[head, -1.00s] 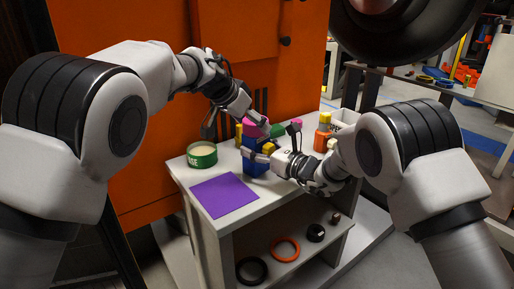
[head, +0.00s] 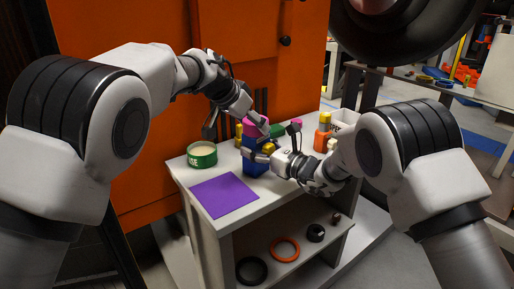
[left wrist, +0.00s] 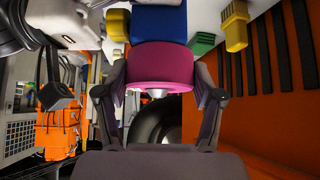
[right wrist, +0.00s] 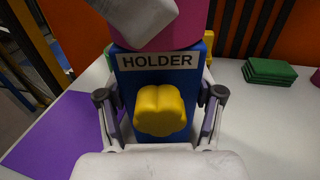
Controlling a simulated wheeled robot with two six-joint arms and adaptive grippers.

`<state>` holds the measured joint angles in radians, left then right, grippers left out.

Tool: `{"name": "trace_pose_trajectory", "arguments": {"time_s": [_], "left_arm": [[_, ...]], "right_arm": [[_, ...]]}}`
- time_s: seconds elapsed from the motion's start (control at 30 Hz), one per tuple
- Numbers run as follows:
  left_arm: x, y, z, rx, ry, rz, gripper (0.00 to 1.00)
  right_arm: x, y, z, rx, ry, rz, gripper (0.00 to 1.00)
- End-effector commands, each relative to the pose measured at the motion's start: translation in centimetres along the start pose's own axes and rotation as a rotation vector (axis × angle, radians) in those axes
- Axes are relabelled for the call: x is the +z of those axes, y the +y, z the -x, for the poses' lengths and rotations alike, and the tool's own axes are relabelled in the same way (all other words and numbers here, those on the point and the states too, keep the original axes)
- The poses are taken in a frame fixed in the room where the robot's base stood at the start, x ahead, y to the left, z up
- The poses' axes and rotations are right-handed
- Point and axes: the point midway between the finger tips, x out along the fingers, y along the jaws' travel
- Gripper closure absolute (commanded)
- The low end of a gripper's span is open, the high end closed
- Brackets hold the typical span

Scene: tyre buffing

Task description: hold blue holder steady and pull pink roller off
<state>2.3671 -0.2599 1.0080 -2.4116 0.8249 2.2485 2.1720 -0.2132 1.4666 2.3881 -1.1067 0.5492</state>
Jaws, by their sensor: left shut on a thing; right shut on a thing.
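The blue holder (head: 253,168) stands upright on the white bench, with a HOLDER label (right wrist: 158,60) and a yellow knob (right wrist: 160,110) on its face. My right gripper (head: 262,156) is shut on the holder, its fingers on either side in the right wrist view (right wrist: 160,108). The pink roller (left wrist: 162,64) is at the top of the holder and adjoins its blue body in the left wrist view (left wrist: 159,22). My left gripper (left wrist: 158,88) is shut on the roller, one finger on each side. Whether the roller is still seated is hard to tell.
A green tin (head: 202,155) and a purple mat (head: 224,195) lie left of the holder. A green stack (right wrist: 268,72) is behind it to the right. An orange and yellow piece (head: 323,132) stands farther right. Rings (head: 285,249) lie on the lower shelf. An orange cabinet (head: 140,180) closes the back.

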Motion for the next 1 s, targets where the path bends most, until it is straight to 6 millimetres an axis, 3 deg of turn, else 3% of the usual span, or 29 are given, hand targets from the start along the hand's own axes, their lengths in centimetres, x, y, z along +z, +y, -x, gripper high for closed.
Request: {"name": "trace_pose_trajectory", "arguments": {"time_s": [0.53, 1.0], "left_arm": [[-1.0, -0.1, 1.2, -0.002, 0.005, 0.0, 0.89], [-3.2, -0.1, 3.8, -0.002, 0.005, -0.001, 0.89]], "right_arm": [[0.0, 0.0, 0.0, -0.001, 0.0, -0.001, 0.75], [0.0, 0.0, 0.0, -0.001, 0.001, -0.001, 0.75]]}}
